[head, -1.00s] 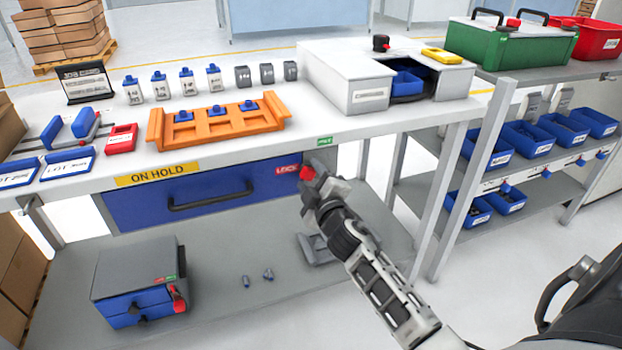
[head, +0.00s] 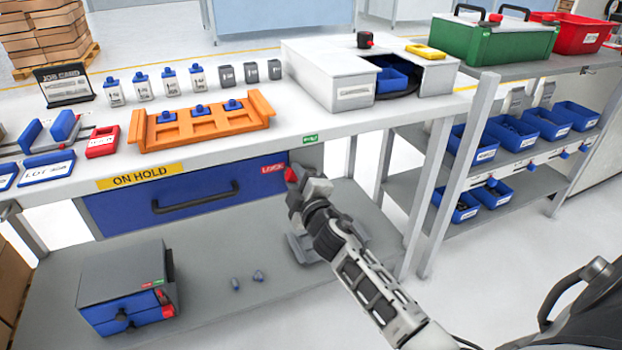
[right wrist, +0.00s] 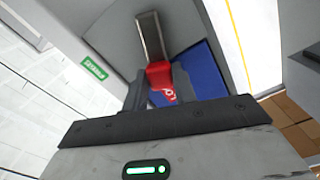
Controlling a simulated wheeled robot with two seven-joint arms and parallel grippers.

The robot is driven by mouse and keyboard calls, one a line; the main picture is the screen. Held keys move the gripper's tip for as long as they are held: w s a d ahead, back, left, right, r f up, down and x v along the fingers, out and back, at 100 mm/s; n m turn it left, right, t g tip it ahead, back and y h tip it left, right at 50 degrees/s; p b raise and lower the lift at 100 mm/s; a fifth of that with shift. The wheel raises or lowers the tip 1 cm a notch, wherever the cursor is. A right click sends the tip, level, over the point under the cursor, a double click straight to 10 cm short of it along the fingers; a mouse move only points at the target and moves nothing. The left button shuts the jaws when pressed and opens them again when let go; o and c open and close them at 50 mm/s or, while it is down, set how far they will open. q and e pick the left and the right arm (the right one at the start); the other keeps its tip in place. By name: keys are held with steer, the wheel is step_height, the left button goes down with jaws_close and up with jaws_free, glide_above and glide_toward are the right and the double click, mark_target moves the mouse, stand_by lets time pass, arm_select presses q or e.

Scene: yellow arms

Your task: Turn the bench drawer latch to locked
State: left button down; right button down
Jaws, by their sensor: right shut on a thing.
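The bench drawer (head: 205,190) is blue with a dark bar handle, under the white bench top, and looks closed. A red latch (head: 291,174) is at its right end, beside a red label (head: 272,168) that seems to read LOCK. My right gripper (head: 298,180) is shut on the latch and hides most of it. In the right wrist view, the red latch part (right wrist: 158,72) sits between my dark fingers (right wrist: 157,88), with a grey metal bar (right wrist: 150,36) beyond it. I cannot tell the latch's exact angle. My left gripper is not in view.
An orange rack (head: 205,127) and a white housing (head: 335,90) stand on the bench top. A small grey cabinet (head: 122,272) with blue drawers is on the lower shelf. A bench leg (head: 428,200) stands right of my gripper.

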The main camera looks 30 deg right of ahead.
steer(key=shift+f+n+b, duration=0.3)
steer(key=shift+f+n, duration=0.2)
steer(key=shift+n, duration=0.2)
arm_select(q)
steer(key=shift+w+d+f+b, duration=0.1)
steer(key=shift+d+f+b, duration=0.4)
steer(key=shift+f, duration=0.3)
arm_select(e)
steer(key=n, duration=0.1)
steer(key=f+n, duration=0.1)
steer(key=n, duration=0.1)
steer(key=shift+a+f, duration=0.1)
steer(key=shift+a, duration=0.1)
steer(key=c, duration=1.1)
jaws_free()
